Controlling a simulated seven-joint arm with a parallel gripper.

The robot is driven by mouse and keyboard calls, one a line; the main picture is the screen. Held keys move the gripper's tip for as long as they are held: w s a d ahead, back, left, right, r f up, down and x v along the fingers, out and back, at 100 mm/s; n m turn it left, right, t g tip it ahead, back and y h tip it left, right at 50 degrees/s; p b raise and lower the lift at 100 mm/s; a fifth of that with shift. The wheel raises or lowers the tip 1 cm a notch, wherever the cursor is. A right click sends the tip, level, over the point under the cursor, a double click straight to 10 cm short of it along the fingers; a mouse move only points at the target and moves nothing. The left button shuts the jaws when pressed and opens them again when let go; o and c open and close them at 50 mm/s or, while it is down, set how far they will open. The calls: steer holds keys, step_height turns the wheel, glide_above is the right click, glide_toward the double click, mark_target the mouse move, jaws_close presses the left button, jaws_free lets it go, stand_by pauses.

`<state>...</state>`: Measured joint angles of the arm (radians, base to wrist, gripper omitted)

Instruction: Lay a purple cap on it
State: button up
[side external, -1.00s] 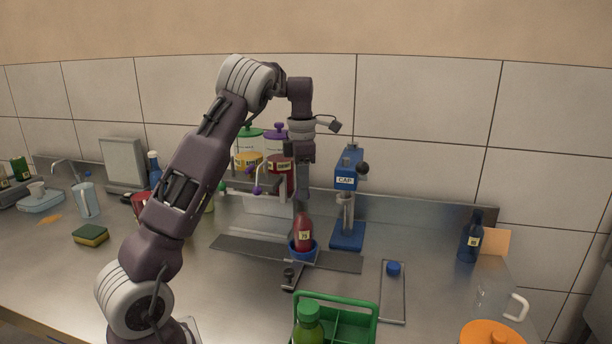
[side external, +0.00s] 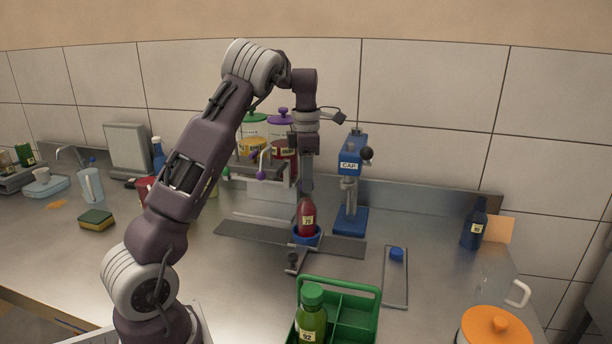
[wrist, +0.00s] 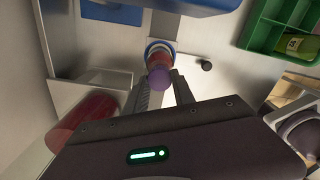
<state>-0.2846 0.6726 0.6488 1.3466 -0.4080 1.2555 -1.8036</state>
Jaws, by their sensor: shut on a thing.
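A red bottle (side external: 307,221) with a pale label stands upright in a blue round holder (side external: 318,237) on the rail. My gripper (side external: 306,193) points straight down directly above the bottle's top. In the wrist view my gripper (wrist: 162,92) has its fingers on either side of a purple cap (wrist: 158,78) and is shut on it. The cap lines up with the red bottle (wrist: 159,61) beneath it. I cannot tell whether the cap touches the bottle's mouth; in the side view the fingers hide it.
A blue capping press (side external: 351,180) stands just right of the bottle. Jars with green and purple lids (side external: 282,122) stand behind on a dispenser. A green crate (side external: 371,291) with a green bottle (side external: 311,315) is in front. A blue cap (side external: 397,254) lies on a narrow tray at right.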

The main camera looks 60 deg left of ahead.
steer(key=shift+f, duration=0.6)
stand_by(0.7)
steer(key=o, duration=1.1)
steer(key=shift+c, duration=0.2)
steer(key=shift+r, duration=0.1)
step_height(320, 180, up, 7)
